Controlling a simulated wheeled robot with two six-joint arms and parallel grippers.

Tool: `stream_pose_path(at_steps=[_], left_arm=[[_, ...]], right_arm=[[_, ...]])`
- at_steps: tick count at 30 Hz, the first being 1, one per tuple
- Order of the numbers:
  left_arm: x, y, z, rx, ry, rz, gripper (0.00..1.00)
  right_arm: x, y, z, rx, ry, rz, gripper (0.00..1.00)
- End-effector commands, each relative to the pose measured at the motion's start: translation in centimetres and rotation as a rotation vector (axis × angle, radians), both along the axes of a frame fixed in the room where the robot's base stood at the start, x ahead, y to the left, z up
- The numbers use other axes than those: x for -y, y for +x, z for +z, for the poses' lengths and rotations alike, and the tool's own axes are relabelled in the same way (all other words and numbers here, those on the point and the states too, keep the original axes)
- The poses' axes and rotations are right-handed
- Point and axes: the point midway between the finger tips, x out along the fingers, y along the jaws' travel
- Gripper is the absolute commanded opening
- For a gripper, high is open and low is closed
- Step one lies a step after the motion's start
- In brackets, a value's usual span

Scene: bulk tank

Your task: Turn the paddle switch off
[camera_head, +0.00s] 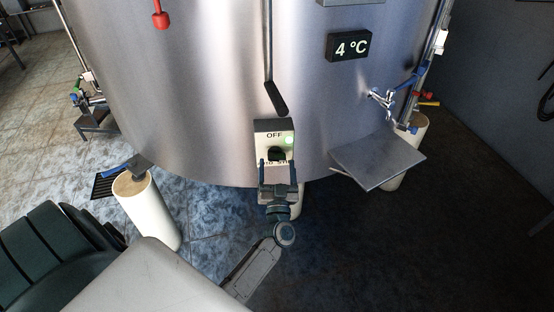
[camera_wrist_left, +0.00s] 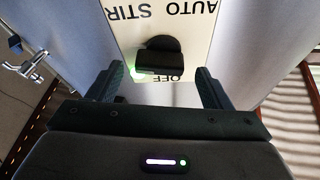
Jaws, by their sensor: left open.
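The paddle switch is a black knob (camera_head: 277,154) on a pale box (camera_head: 262,133) on the front of the steel tank. The box reads OFF at the top, with AUTO STIR below the knob, and a green lamp (camera_head: 290,140) glows beside the knob. In the left wrist view the box is upside down; the knob (camera_wrist_left: 160,58) shows between the fingertips and beyond them. My left gripper (camera_head: 277,166) is open just in front of the box's lower part, empty, hiding part of the AUTO STIR label. My right gripper is not in view.
A black-ended rod (camera_head: 276,98) hangs just above the box. A 4 °C display (camera_head: 349,46) is on the tank at upper right. A metal tap (camera_head: 382,98) and a grey plate (camera_head: 378,160) are to the right.

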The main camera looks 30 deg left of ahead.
Motion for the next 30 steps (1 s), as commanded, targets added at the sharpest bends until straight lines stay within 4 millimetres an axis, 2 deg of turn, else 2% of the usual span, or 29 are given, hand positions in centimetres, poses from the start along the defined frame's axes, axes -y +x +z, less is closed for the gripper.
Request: stream_pose_path(at_steps=[6, 14, 15, 21, 22, 30], left_arm=[[-1.0, 1.4, 0.7, -0.001, 0.001, -0.001, 0.73], [-1.1, 1.5, 0.7, -0.002, 0.000, 0.000, 0.73], [-1.0, 1.5, 0.6, -0.002, 0.000, 0.000, 0.71], [-1.0, 1.5, 0.7, -0.002, 0.000, 0.000, 0.32], [-1.0, 1.5, 0.7, -0.002, 0.000, 0.000, 0.28], [-1.0, 1.5, 0.7, 0.014, -0.018, 0.000, 0.28]], right_arm=[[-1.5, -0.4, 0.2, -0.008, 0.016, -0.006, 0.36], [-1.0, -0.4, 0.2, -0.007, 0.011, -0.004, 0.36], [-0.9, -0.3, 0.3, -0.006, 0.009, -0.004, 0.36], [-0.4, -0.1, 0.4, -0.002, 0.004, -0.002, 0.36], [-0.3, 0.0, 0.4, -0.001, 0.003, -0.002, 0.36], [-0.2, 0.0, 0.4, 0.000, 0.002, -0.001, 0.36]])
